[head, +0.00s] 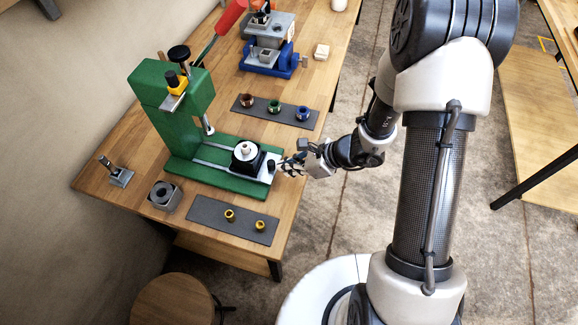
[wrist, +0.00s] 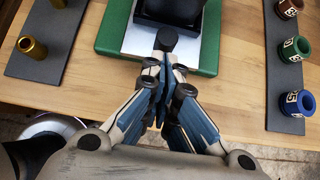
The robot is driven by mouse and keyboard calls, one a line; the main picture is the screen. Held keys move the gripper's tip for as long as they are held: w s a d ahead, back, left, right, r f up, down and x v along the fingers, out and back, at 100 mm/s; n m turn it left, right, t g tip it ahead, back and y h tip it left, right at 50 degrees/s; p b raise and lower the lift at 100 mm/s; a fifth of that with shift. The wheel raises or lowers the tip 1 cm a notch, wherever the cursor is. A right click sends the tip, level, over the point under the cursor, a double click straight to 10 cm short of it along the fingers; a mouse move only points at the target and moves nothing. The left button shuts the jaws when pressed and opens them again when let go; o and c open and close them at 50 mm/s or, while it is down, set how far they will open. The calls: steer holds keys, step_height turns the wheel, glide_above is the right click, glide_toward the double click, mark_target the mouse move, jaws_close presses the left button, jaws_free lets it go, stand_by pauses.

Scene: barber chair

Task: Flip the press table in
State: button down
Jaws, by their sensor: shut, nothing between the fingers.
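The green press (head: 180,115) stands on the wooden bench, its column at the back left and its base reaching toward the right edge. On its base is the press table (head: 266,172), a pale metal plate bearing a black block with a white round piece on top. A dark knob (head: 271,163) sits at the plate's outer end; it also shows in the wrist view (wrist: 166,39). My gripper (head: 284,166) is shut and empty at this end. In the wrist view its fingertips (wrist: 166,66) are right at the knob; I cannot tell if they touch it.
A dark strip with coloured rings (head: 275,110) lies right of the press; another with two brass bushings (head: 232,219) lies in front. A blue and grey vise (head: 268,52) stands behind. A metal block (head: 164,196) sits at the left front. A round stool (head: 172,300) is below.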

mark_target(258, 155)
steer(key=w+a+b, duration=0.1)
steer(key=a, duration=0.2)
steer(key=w+a+b, duration=0.1)
steer(key=a, duration=0.2)
steer(key=w+a+b, duration=0.1)
steer(key=a, duration=0.2)
steer(key=shift+w+a, duration=0.15)
steer(key=shift+a, duration=0.05)
steer(key=shift+w+a, duration=0.15)
steer(key=shift+a, duration=0.15)
steer(key=shift+r, duration=0.1)
